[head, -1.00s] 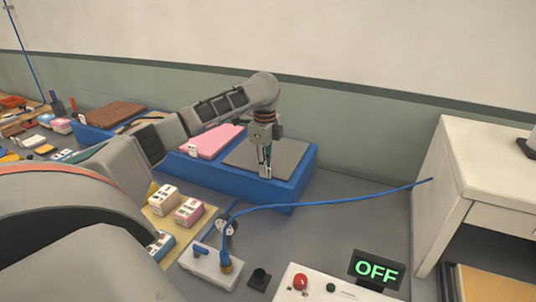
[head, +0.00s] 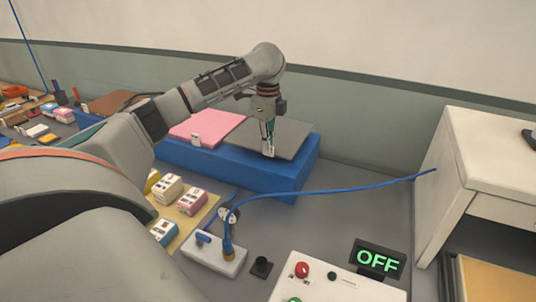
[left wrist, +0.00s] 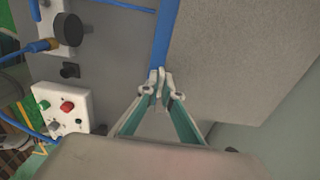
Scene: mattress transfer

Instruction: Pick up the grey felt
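The grey felt (head: 288,138) is a flat dark grey sheet at the right end of the long blue block (head: 235,170) in the head view. It looks slightly raised above the block, roughly level. My left gripper (head: 268,153) is over its near edge, pointing down. In the left wrist view the fingertips (left wrist: 160,85) are together at the edge of the felt (left wrist: 240,60), and they look shut on it. The fingers hide a small part of that edge. My right gripper is not in view.
A pink sheet (head: 208,128) lies left of the felt, and a brown one (head: 112,102) farther left. A blue cable (head: 320,190) crosses the table in front. A control box (head: 340,283) with an OFF display (head: 378,260) and a white cabinet (head: 490,155) stand to the right.

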